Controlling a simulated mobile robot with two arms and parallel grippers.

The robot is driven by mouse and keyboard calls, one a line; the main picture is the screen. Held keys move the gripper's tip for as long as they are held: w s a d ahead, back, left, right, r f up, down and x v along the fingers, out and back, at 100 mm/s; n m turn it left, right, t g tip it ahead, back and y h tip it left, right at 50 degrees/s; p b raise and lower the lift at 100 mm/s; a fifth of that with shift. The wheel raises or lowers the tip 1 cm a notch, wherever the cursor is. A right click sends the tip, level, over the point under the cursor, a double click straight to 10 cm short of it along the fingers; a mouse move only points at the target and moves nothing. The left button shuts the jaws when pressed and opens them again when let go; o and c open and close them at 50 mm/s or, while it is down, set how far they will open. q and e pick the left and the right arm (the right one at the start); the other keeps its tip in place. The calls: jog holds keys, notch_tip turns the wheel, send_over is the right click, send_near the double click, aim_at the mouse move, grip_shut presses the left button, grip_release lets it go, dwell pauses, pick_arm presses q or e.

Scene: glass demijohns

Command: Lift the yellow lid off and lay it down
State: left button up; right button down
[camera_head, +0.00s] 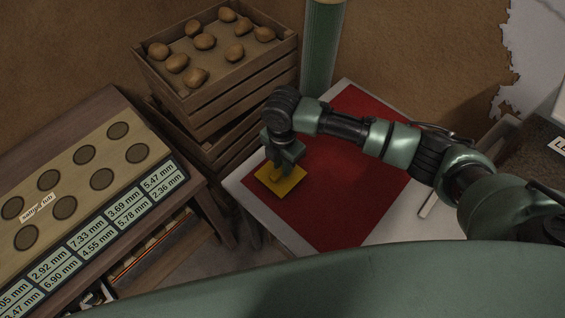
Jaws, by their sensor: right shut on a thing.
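The yellow lid (291,187) is a flat square plate with a knob on top, in the middle of the view. It is over the left part of the red mat (345,150) on the table. My right gripper (272,176) points down over the lid and is shut on its knob. I cannot tell whether the lid touches the mat or is held just above it. No container under the lid shows. My left gripper is not in view.
Stacked wooden crates (215,95) with potato-like lumps stand behind left. A green post (321,50) rises behind the table. A board with round dark holes (100,165) and millimetre labels lies at left. The red mat right of the lid is clear, under my right arm.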

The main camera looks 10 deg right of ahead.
jog(key=shift+f, duration=0.25)
jog(key=c, duration=1.2)
grip_release()
jog(key=shift+c, duration=0.2)
notch_tip(320, 180, up, 8)
jog(key=shift+f+b, duration=0.1)
jog(key=shift+b, duration=0.55)
jog(key=shift+a, duration=0.1)
